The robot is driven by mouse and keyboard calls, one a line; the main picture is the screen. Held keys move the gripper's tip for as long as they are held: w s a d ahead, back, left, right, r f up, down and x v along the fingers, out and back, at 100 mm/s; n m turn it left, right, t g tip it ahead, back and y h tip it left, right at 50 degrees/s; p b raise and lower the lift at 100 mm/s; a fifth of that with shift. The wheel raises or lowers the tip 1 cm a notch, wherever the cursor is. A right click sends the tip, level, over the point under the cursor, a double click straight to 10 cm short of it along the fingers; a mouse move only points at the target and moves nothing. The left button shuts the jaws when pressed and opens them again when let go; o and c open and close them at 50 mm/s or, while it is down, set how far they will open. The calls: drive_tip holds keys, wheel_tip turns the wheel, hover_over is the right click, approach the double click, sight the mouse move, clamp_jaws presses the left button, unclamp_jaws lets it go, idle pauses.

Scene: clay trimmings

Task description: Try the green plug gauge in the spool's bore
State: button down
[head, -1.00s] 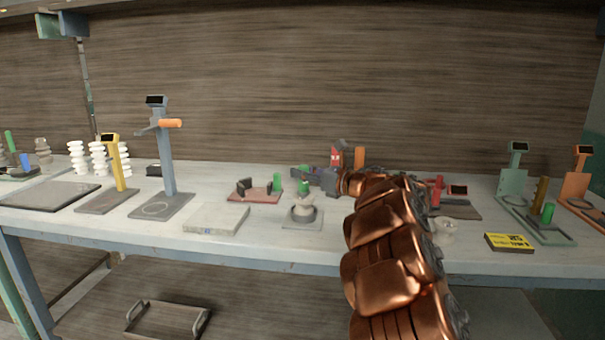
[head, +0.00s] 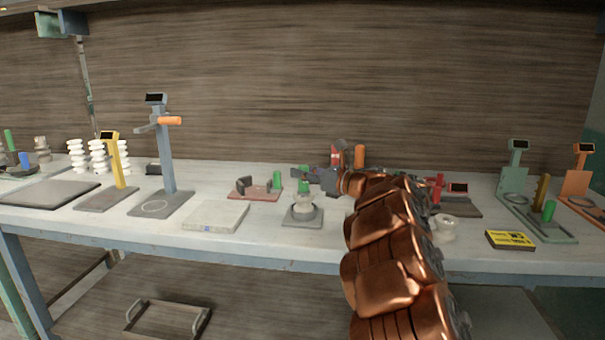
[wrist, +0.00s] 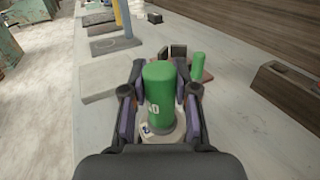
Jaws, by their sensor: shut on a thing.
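My gripper (head: 308,176) is shut on the green plug gauge (head: 304,187), which is upright. In the wrist view the gauge (wrist: 159,95) stands between the two fingers (wrist: 158,102). The pale spool (head: 303,210) stands on a grey base at the front of the bench, directly under the gauge. Only part of the spool (wrist: 172,135) shows past the gauge in the wrist view. The bore is hidden, so I cannot tell whether the gauge's lower end is in it.
A reddish rack (head: 262,194) with another green plug (head: 277,179) stands just left of the spool. A pale slab (head: 215,216) lies further left, near a blue-grey stand (head: 168,160). A white spool-like piece (head: 444,228) and a yellow-labelled box (head: 510,240) are right of my arm.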

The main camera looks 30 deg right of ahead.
drive_tip(key=shift+f+b, duration=0.45)
drive_tip(key=shift+b, duration=0.15)
idle(1.0)
drive_tip(key=shift+r+p, duration=1.5)
drive_tip(key=shift+r, duration=3)
